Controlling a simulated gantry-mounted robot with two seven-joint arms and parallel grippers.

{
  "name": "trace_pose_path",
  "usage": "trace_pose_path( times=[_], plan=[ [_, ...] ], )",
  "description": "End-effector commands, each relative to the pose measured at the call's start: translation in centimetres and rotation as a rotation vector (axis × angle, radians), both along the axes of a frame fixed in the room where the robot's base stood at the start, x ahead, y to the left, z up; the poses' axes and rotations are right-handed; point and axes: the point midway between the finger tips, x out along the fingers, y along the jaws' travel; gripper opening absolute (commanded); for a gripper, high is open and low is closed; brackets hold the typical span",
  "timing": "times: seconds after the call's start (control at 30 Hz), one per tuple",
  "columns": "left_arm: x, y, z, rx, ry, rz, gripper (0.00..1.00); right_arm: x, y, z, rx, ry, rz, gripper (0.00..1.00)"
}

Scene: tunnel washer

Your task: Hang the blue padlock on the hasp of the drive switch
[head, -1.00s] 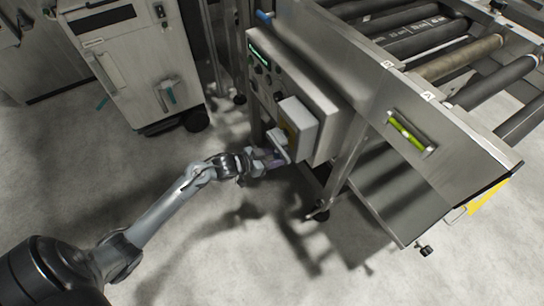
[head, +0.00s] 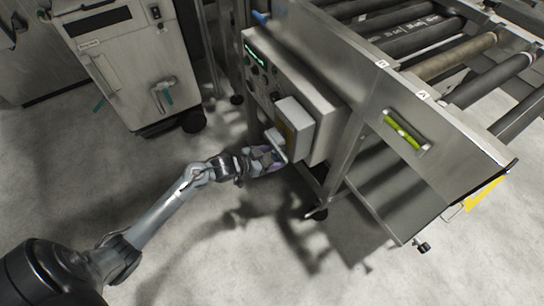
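My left gripper (head: 264,161) is at the end of the arm from the left. It is at the lower front of a light grey box (head: 296,119) with a yellowish front, on the steel control panel (head: 318,88). A pale lever-like part (head: 276,142) sticks out just above the gripper. Small bluish-purple patches show at the fingers; I cannot tell whether they are the padlock or part of the gripper. No blue padlock can be made out clearly, and the hasp is too small to tell. My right gripper is not in view.
A roller conveyor (head: 419,37) with a steel side plate and a yellow-green handle (head: 402,130) stands at the right. A small blue part (head: 260,17) sits at the frame's top. A white cabinet (head: 122,65) stands at the left. The floor below is clear.

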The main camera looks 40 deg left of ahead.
Motion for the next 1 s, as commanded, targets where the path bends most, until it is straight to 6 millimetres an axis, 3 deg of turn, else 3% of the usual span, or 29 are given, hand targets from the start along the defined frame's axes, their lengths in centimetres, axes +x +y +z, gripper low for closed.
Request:
trace_pose_path(
  times=[0.47, 1.0],
  plan=[
    [-1.0, 0.4, 0.5, 0.001, 0.004, 0.001, 0.76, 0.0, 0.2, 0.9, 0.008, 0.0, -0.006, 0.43],
    [-8.3, 2.9, 3.8, 0.0, 0.003, 0.0, 0.76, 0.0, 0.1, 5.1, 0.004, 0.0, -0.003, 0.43]
  ],
)
